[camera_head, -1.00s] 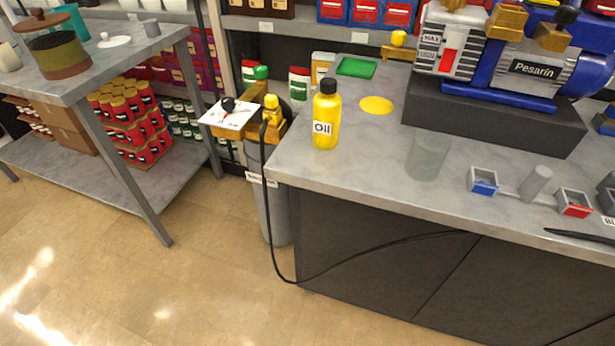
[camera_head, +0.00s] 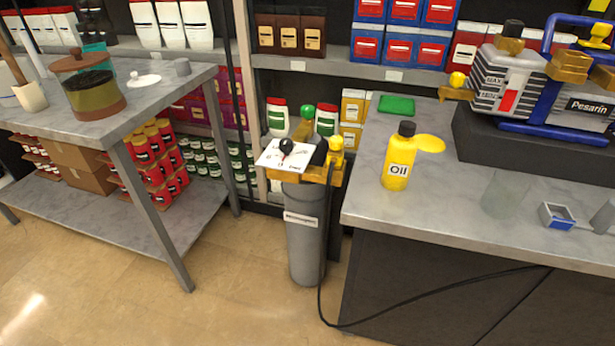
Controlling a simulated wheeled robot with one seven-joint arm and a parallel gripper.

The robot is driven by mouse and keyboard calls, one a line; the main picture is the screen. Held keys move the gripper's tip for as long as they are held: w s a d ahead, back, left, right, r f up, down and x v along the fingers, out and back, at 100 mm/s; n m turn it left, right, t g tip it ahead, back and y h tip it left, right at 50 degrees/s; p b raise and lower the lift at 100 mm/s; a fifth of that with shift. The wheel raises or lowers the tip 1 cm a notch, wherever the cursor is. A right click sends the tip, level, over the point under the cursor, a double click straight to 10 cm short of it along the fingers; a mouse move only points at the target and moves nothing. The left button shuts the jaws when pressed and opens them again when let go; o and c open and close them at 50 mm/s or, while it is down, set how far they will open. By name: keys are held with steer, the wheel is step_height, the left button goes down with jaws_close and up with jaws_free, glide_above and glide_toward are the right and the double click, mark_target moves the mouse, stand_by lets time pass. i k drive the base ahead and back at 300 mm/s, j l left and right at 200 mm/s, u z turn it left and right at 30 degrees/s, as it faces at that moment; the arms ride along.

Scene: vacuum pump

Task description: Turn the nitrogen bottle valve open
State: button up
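The nitrogen bottle (camera_head: 304,240) is a grey upright cylinder with a white label, standing on the floor in the gap between two tables. A gold fitting (camera_head: 331,176) sits on its top. A white plate (camera_head: 284,155) with a black knob (camera_head: 287,146) is on the fitting's left side. A green knob (camera_head: 307,112) stands up behind it, and a yellow knob (camera_head: 336,143) is at its right. A black hose (camera_head: 322,260) runs down from the fitting and off to the right. I cannot read the plate's markings clearly. My gripper is not in view.
The right workbench (camera_head: 370,195) holds a yellow oil bottle (camera_head: 398,158), a clear glass and a blue pump (camera_head: 570,95). The left table (camera_head: 160,95) holds a jar and a lid. Stocked shelves stand behind. The floor (camera_head: 200,310) in front is clear.

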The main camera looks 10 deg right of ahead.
mark_target(308, 111)
steer(key=i+j, duration=0.3)
steer(key=j, duration=0.15)
steer(key=i+j, duration=0.3)
steer(key=j, duration=0.2)
steer(key=i+j, duration=0.3)
steer(key=j, duration=0.15)
steer(key=i+j, duration=0.3)
steer(key=j, duration=0.2)
steer(key=i+j, duration=0.35)
steer(key=k+j+u, duration=0.05)
steer(key=j, duration=0.05)
